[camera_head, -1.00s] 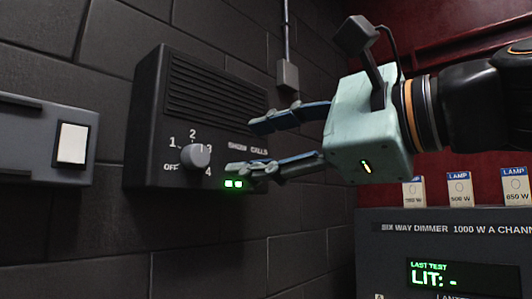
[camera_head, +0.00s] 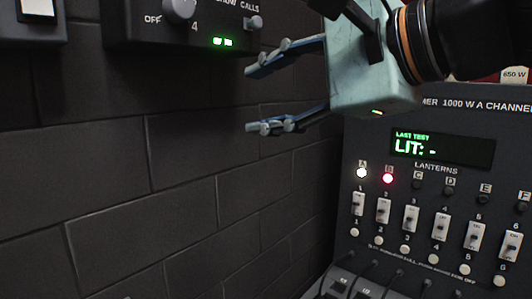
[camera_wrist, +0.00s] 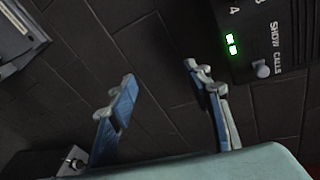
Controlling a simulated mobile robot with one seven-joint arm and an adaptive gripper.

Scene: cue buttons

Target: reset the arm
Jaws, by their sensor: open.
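My gripper (camera_head: 262,98) is open and empty, its two blue-grey fingers apart and pointing left in the head view. It hangs beside the dark brick wall, below and right of the black cue box (camera_head: 150,28), and touches nothing that I can see. In the wrist view the open gripper (camera_wrist: 158,78) has its fingertips pointing toward the wall. The cue box (camera_wrist: 250,25) shows there at the upper right, with two lit green lights and a small grey button (camera_wrist: 262,69) under "SHOW CALLS".
The dimmer panel (camera_head: 365,130) stands at the right, reading "LIT: -". Lantern lights A (camera_head: 362,172) and B (camera_head: 388,178) glow, white and pinkish red, above rows of switches. A grey wall plate with a white button (camera_head: 38,8) is at the upper left. Bare wall lies below the gripper.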

